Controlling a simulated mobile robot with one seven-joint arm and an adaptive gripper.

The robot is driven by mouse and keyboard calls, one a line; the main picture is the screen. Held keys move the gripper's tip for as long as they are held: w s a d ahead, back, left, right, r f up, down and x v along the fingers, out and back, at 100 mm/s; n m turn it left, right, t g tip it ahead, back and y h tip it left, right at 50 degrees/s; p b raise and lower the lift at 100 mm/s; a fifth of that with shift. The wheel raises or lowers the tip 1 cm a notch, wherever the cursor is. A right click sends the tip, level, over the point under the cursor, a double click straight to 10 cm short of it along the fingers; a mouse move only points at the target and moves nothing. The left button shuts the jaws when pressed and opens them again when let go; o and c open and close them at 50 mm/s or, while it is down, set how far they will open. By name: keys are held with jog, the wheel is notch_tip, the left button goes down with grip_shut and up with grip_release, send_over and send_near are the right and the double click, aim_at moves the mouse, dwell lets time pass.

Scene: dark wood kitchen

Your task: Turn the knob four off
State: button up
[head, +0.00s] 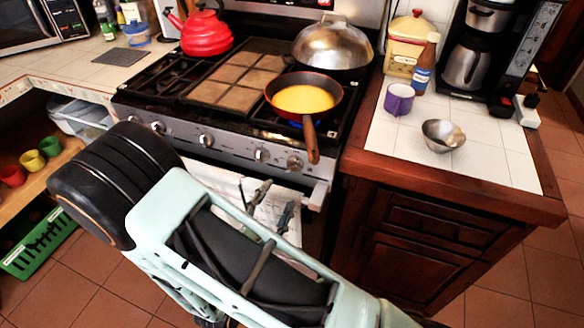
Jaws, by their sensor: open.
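Several round knobs line the front panel of the stove (225,146). The two rightmost are a knob (262,155) and a knob at the right end (294,164). No knob numbers are readable, so I cannot tell which is knob four. A blue flame (294,124) shows under the pan at the front right burner. My gripper (273,202) is open and empty, below and in front of the two right knobs, with a white towel behind it. It appears apart from the knobs.
A frying pan (305,98) with yellow contents sits on the front right burner; its wooden handle (311,142) hangs over the stove edge beside the rightmost knob. A domed lidded pan (332,46) and red kettle (205,32) stand behind. The right counter (490,160) holds a purple mug (398,99) and bowl (443,134).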

aim_at(293, 169)
jog(key=x, duration=1)
jog(key=shift+d, duration=0.1)
jog(key=shift+c, duration=0.4)
jog(key=c, duration=1.1)
